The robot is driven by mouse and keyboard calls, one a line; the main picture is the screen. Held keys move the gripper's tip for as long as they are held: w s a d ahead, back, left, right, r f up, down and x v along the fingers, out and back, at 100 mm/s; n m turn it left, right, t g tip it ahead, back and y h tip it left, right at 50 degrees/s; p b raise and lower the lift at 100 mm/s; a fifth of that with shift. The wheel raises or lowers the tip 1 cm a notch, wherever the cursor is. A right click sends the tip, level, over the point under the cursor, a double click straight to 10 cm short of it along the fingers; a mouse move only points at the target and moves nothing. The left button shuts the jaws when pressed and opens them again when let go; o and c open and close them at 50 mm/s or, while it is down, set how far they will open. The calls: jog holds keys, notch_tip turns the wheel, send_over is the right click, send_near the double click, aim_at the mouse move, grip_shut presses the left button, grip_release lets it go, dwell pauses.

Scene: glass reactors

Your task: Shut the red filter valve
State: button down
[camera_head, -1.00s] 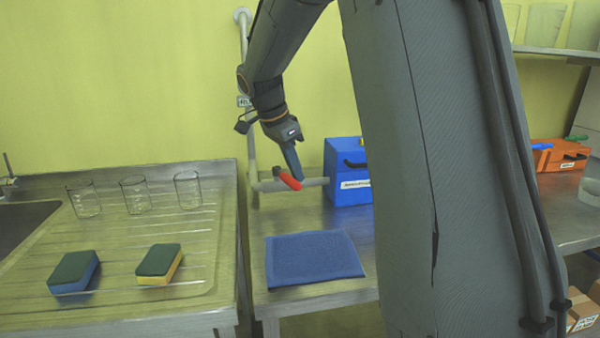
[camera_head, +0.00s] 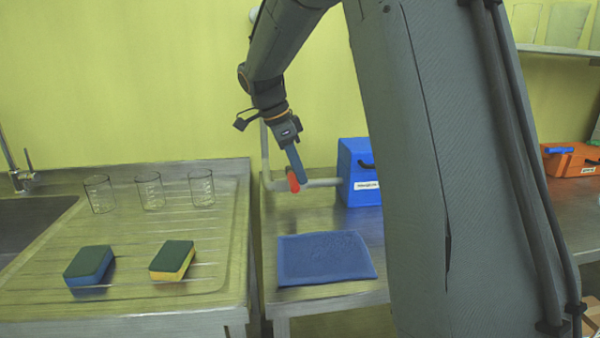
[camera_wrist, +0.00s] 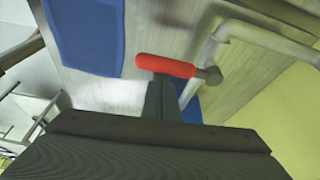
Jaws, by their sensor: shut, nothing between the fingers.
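The red valve handle (camera_head: 293,181) is on the pale pipe (camera_head: 322,183) left of a blue box. In the wrist view the red handle (camera_wrist: 165,66) lies crosswise, its right end joined to a dark pivot at the pipe (camera_wrist: 210,48). My gripper (camera_head: 301,178) is shut and empty, pointing down beside the handle. In the wrist view my gripper's fingertips (camera_wrist: 161,82) are at the handle's edge and seem to meet it; I cannot tell whether they touch.
The blue box (camera_head: 360,190) stands right of the pipe. A blue cloth (camera_head: 325,258) lies in front on the bench. Glass beakers (camera_head: 150,190) and two sponges (camera_head: 172,261) are on the draining board at left. An orange box (camera_head: 575,160) stands far right.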

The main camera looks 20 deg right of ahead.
jog(key=d+r, duration=0.1)
jog(key=d, duration=0.3)
jog(key=v, duration=0.9)
jog(key=shift+s+a+r+b, duration=0.25)
jog(key=shift+s+r+b, duration=0.05)
jog(key=shift+r, duration=0.05)
